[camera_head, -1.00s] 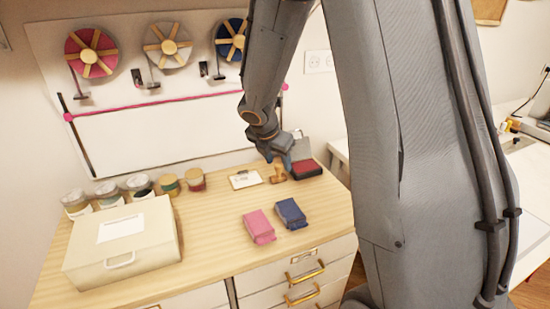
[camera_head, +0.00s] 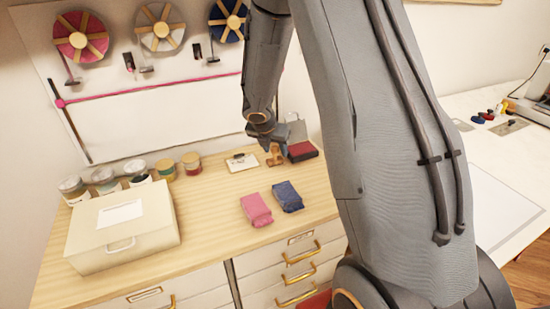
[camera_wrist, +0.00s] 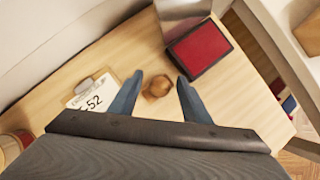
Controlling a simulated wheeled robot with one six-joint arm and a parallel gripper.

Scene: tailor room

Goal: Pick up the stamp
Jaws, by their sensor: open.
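The wooden stamp (camera_head: 275,155) stands on the cabinet top between a small white card and the red ink pad. In the wrist view the stamp's round brown top (camera_wrist: 157,87) lies between the two blue fingertips of my gripper (camera_wrist: 158,80). My gripper is open, with a gap on both sides of the stamp.
The red ink pad (camera_wrist: 200,49) with its grey lid sits close to the right finger. A white clipped card (camera_wrist: 94,92) marked "52" lies left. Pink (camera_head: 256,209) and blue (camera_head: 288,196) packets, a cream box (camera_head: 80,236) and several jars share the cabinet top.

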